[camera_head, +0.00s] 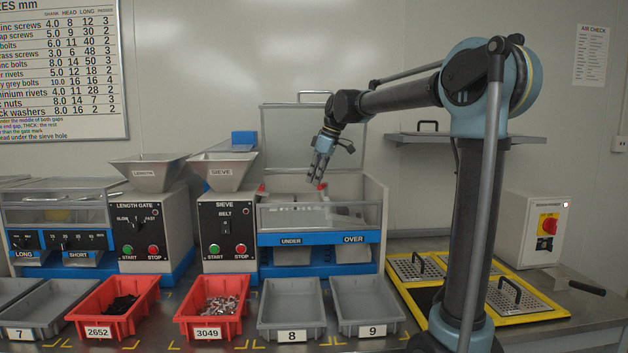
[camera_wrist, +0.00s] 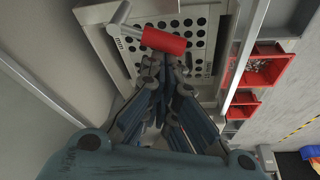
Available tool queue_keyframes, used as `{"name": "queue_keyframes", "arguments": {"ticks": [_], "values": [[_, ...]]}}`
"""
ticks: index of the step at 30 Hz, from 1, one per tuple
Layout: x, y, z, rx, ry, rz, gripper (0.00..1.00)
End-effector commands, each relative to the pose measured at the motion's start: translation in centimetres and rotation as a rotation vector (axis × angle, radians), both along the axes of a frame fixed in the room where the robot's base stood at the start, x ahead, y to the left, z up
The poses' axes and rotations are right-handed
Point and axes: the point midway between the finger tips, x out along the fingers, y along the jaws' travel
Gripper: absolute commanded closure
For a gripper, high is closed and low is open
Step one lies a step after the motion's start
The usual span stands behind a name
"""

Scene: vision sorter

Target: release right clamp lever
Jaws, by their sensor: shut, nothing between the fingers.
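The right clamp lever (camera_head: 322,186) shows as a small red grip at the right of the sieve unit's top in the head view. A second red grip (camera_head: 262,188) is at its left. My gripper (camera_head: 317,176) points down just above the right grip, fingers together and empty. In the wrist view a red cylindrical handle (camera_wrist: 163,40) on a silver arm lies just beyond my fingertips (camera_wrist: 152,62), over a perforated sieve plate (camera_wrist: 198,52). Whether the fingers touch the handle cannot be told. The clamp's lower parts are hidden.
The sieve unit has a clear front cover (camera_head: 320,216) and raised side walls. A blue block (camera_head: 243,138) stands behind the sieve hopper (camera_head: 222,172). Red bins (camera_head: 213,305) and grey bins (camera_head: 291,308) line the front. A shelf (camera_head: 465,138) is at the right. Space above the unit is open.

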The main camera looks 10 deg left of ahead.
Motion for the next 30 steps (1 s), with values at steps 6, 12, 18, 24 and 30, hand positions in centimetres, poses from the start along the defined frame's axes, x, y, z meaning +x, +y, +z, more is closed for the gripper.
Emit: {"name": "queue_keyframes", "arguments": {"ticks": [6, 12, 18, 24, 30], "values": [[-0.6, -0.9, 0.0, 0.000, 0.001, 0.180, 1.00], [-1.0, -1.6, 0.0, 0.000, 0.001, 0.292, 1.00], [-1.1, -2.0, 0.0, 0.000, 0.000, 0.289, 1.00], [-1.1, -2.1, 0.0, -0.001, 0.000, 0.288, 1.00], [-1.2, -2.2, 0.0, -0.001, 0.000, 0.288, 1.00]]}}
